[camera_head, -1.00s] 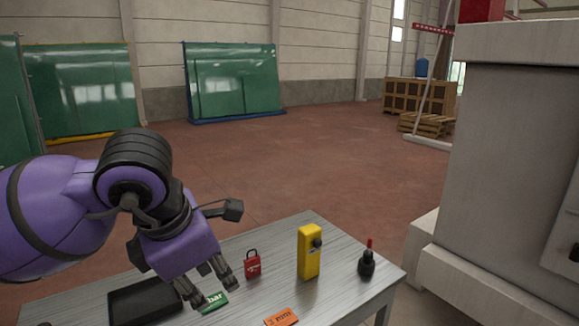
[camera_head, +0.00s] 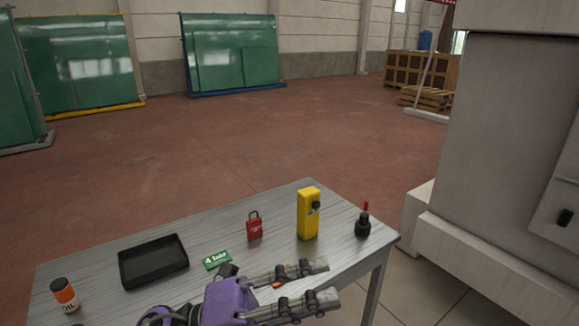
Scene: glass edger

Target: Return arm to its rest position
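My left gripper (camera_head: 328,281) is at the bottom centre of the head view, over the near part of the grey table (camera_head: 130,240). Its purple body is at the lower edge and its two grey fingers point right. The fingers are apart with nothing between them, so it is open and empty. Most of the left arm is out of view. My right gripper is not in view.
On the table are an oil bottle (camera_head: 65,295), black tray (camera_head: 153,262), green "4 bar" tag (camera_head: 216,260), red padlock (camera_head: 254,227), yellow box (camera_head: 308,214) and black red-tipped bottle (camera_head: 363,222). The gripper partly hides an orange tag (camera_head: 279,283). A grey machine (camera_head: 500,150) stands right.

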